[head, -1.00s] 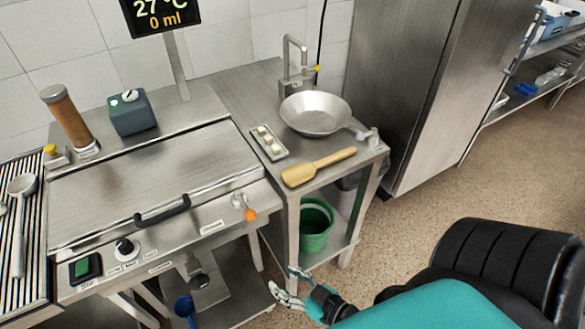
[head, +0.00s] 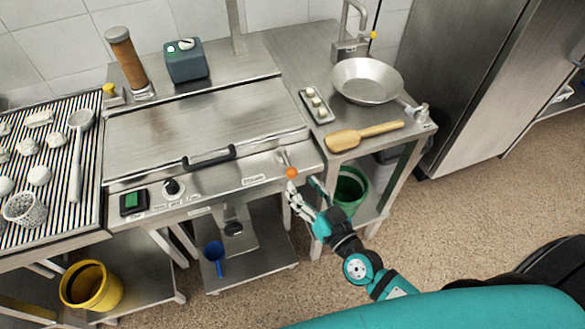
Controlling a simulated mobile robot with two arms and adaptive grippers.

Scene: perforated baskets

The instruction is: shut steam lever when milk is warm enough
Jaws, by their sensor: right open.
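The steam lever (head: 284,160) is a small metal lever with an orange ball end (head: 291,173) on the front right of the steel machine (head: 200,130). A small label beside it is too blurred to read surely. My right gripper (head: 303,197) is open and empty, just below and slightly right of the orange ball, with its fingers pointing up at it. I cannot tell whether the fingers touch the ball. The machine's lid with the black handle (head: 208,159) is down. No milk shows. My left gripper is not in view.
A steel side table at right holds a pan (head: 367,80), a wooden paddle (head: 365,135) and a small tray (head: 316,104). A green bucket (head: 352,190) stands below it. A striped rack (head: 60,160) with a perforated basket (head: 25,208) is at left; a yellow bucket (head: 91,286) stands below.

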